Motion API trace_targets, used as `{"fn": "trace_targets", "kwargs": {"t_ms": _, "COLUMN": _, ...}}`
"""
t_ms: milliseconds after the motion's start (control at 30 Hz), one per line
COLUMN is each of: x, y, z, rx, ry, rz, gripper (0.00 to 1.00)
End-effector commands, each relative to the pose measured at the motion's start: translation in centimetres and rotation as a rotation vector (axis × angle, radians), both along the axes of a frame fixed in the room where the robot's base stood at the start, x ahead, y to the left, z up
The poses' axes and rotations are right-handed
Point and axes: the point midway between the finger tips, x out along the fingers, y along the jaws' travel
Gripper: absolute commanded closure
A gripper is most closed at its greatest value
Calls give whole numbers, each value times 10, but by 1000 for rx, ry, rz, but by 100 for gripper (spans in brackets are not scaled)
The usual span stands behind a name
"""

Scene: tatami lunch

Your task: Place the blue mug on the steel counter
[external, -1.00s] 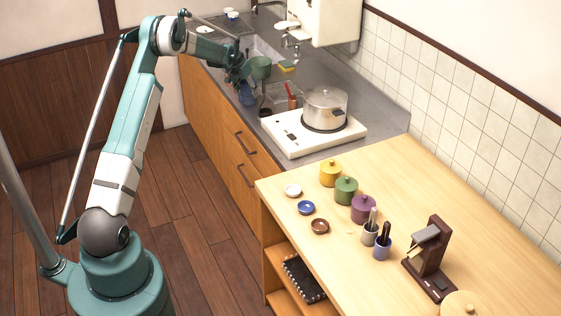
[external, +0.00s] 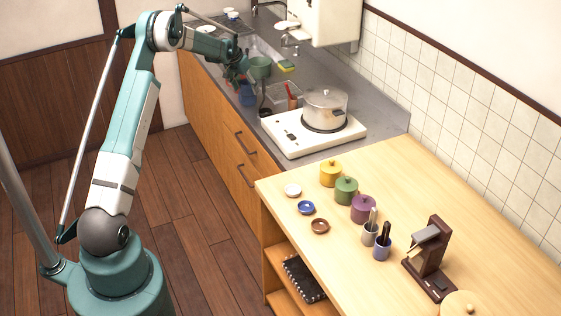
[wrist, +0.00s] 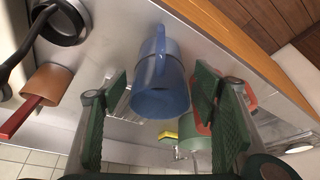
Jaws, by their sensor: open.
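The blue mug (external: 247,96) stands on the steel counter (external: 375,107) near its front edge, just below my gripper (external: 236,78) in the external view. In the wrist view the blue mug (wrist: 161,85) shows between and beyond the two green fingers of my gripper (wrist: 158,118), with its handle toward the top of the picture. The fingers are open, and a gap shows on each side of the mug. Whether the mug's base is flat on the counter is hard to see.
A green cup (external: 260,68) is close to the gripper. A white cooktop (external: 290,138) carries a steel pot (external: 325,108). A yellow-green sponge (external: 287,66) lies behind.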

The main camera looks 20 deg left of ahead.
Motion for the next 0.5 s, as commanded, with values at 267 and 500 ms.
{"fn": "trace_targets", "kwargs": {"t_ms": 267, "x": -15, "y": 4, "z": 36, "rx": 0, "ry": 0, "rz": 1, "gripper": 41}}
{"fn": "trace_targets", "kwargs": {"t_ms": 500, "x": -26, "y": 7, "z": 65, "rx": 0, "ry": 0, "rz": 1, "gripper": 41}}
